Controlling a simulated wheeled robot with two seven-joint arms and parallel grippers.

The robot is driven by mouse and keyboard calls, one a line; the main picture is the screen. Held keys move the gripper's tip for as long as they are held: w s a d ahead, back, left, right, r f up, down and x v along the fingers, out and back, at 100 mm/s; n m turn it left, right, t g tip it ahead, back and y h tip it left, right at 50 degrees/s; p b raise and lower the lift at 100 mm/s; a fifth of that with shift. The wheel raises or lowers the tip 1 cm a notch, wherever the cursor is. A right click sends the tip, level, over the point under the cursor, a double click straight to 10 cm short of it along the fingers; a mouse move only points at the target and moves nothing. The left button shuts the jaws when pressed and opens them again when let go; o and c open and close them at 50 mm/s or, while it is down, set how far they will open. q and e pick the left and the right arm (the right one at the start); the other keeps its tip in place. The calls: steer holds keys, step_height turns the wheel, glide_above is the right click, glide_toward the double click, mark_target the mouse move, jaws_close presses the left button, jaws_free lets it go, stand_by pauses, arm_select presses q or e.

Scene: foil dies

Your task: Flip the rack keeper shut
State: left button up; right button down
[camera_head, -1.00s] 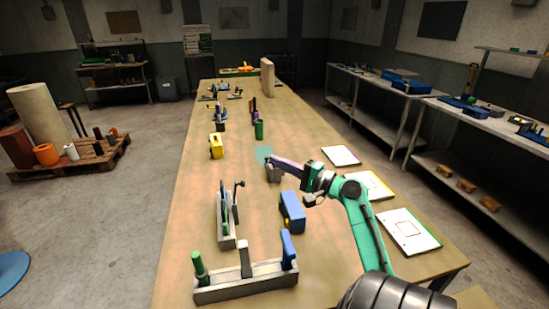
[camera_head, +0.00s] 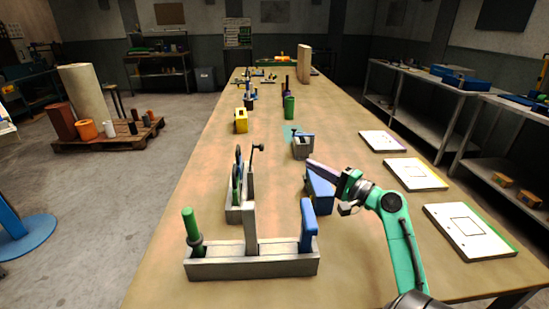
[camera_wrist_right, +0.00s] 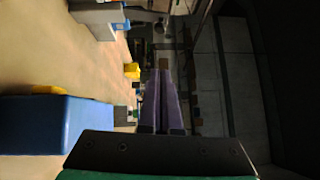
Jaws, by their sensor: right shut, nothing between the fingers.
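A long grey rack (camera_head: 215,268) stands at the front of the table, holding a green-handled tool (camera_head: 191,228) and a blue-handled tool (camera_head: 308,225). A flat grey bar (camera_head: 250,230) rises upright between them. Behind it is a second grey rack (camera_head: 233,212) with a thin upright lever ending in a dark knob (camera_head: 259,147). I cannot tell which part is the keeper. My right gripper (camera_head: 311,165) has purple fingers, shut and empty, near the blue box's top. The fingers also show together in the wrist view (camera_wrist_right: 160,72). My left gripper is not in view.
A blue box (camera_head: 319,191) stands close to my right gripper. A small grey block (camera_head: 303,149) with a dark bar across its top is just beyond. White boards (camera_head: 468,230) lie along the right edge. A green cylinder (camera_head: 289,107) and yellow block (camera_head: 241,121) stand farther back.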

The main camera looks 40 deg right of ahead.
steer(key=w+a+p, duration=0.2)
steer(key=w, duration=0.4)
steer(key=w+a+r+p, duration=0.1)
steer(key=w+a+p, duration=0.1)
steer(key=w, duration=0.4)
steer(key=shift+w+p, duration=0.25)
steer(key=shift+p, duration=0.6)
steer(key=shift+r, duration=0.15)
